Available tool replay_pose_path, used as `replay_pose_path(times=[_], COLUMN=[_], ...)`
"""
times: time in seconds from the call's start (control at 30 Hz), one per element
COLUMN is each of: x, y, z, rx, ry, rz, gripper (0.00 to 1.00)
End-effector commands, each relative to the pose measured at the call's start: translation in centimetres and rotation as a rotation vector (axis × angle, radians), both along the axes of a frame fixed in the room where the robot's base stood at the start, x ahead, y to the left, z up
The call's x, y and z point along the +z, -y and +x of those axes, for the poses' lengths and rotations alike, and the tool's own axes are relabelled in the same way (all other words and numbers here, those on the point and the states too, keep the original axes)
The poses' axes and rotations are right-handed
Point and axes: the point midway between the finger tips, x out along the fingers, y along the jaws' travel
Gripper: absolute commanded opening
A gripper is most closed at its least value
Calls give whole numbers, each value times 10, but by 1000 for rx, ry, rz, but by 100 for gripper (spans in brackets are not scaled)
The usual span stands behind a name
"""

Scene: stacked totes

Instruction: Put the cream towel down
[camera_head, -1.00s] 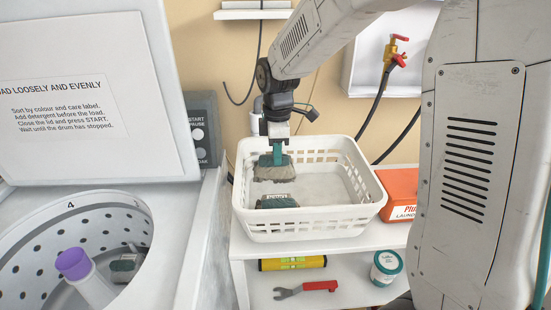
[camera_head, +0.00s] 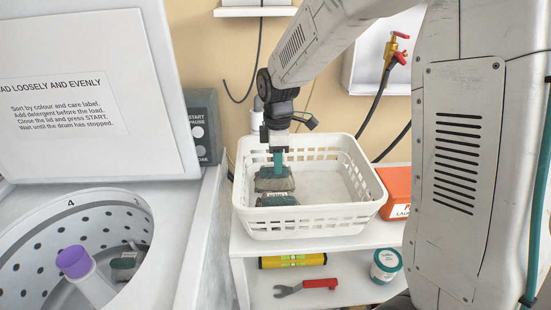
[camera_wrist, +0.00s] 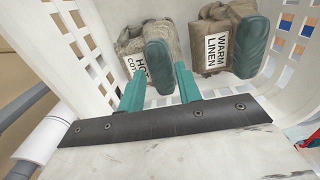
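The cream towel (camera_head: 275,184) is a beige-grey bundle with a teal band and a white label, low inside the white basket (camera_head: 305,222). In the wrist view the cream towel (camera_wrist: 134,42) has a label reading HOT and part of COTTON. My gripper (camera_head: 278,166) points straight down over it. Whether the towel touches the basket floor is hard to tell.
A similar bundle labelled WARM LINEN (camera_wrist: 208,45) lies beside it in the basket. The basket's right part is clear. An open washer drum (camera_head: 70,225) with a purple-topped post is at left. An orange box (camera_head: 397,188) stands right of the basket; tools lie on the shelf below.

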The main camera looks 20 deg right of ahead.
Motion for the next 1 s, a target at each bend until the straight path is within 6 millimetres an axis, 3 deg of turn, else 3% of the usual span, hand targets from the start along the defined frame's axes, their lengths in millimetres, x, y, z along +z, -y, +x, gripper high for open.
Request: replay_pose_path(times=[0.23, 0.37, 0.8, 1.0], x=[1, 12, 104, 127], y=[0, 0, 0, 0], z=[0, 1, 1, 0], rx=[0, 0, 0, 0], ry=[1, 4, 5, 2], rz=[0, 1, 0, 0], gripper=[34, 34, 34, 34])
